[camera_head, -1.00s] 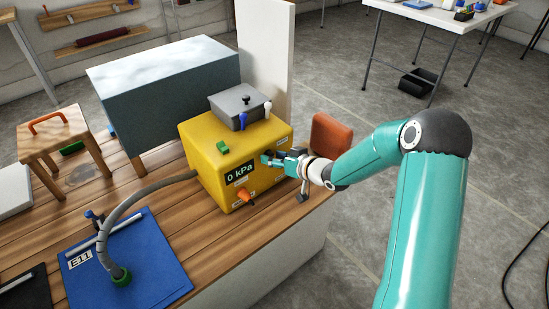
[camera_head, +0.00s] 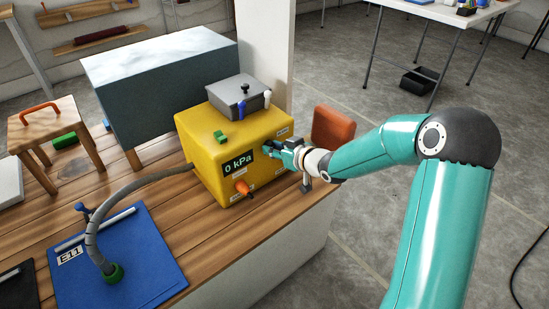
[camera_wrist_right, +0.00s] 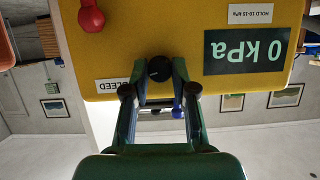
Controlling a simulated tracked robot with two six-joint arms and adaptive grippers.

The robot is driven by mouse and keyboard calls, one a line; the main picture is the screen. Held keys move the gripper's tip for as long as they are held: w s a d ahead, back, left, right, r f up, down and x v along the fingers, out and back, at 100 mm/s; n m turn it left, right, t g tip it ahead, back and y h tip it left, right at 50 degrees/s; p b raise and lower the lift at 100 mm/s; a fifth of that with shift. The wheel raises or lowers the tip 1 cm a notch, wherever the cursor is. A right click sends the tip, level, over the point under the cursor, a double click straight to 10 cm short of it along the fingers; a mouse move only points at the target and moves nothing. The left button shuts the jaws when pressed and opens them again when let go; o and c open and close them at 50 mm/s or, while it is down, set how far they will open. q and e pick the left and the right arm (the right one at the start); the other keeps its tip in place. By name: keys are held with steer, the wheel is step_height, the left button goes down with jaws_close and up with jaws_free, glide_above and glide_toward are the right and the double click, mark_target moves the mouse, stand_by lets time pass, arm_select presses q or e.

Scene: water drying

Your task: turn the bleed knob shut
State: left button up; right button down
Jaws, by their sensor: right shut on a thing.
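The yellow box (camera_head: 205,145) stands on the wooden bench, with a display (camera_head: 238,163) reading 0 kPa on its front. In the right wrist view, which is upside down, the black bleed knob (camera_wrist_right: 159,67) sits on the yellow panel (camera_wrist_right: 150,30) near a BLEED label (camera_wrist_right: 119,85). My right gripper (camera_head: 270,148) is at the panel, right of the display. In the wrist view its fingertips (camera_wrist_right: 159,72) are shut on the knob from both sides. The head view hides the knob behind the fingers. My left gripper is in neither view.
An orange fitting (camera_head: 243,188) sticks out below the display, and a red knob-like part (camera_wrist_right: 91,17) shows in the wrist view. A grey hose (camera_head: 120,195) runs from the box to a blue board (camera_head: 150,262). A grey lidded box (camera_head: 236,94) sits on top.

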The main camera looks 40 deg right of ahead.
steer(key=shift+a+f+n+t+h+b, duration=0.2)
steer(key=shift+n+t+h+b, duration=0.25)
steer(key=shift+n+h+b, duration=0.95)
steer(key=shift+a+f+n+t+h+b, duration=0.15)
steer(key=shift+n+t+h+b, duration=0.4)
steer(key=shift+n+b, duration=1.5)
steer(key=shift+a+f+n+t+h+b, duration=0.1)
steer(key=shift+a+n+t+h+b, duration=0.15)
steer(key=shift+n+h+b, duration=1.45)
steer(key=shift+n+y+p, duration=0.4)
steer(key=shift+n+y, duration=0.15)
steer(key=c, duration=1)
jaws_free()
steer(key=shift+o, duration=0.3)
steer(key=shift+d+r, duration=0.1)
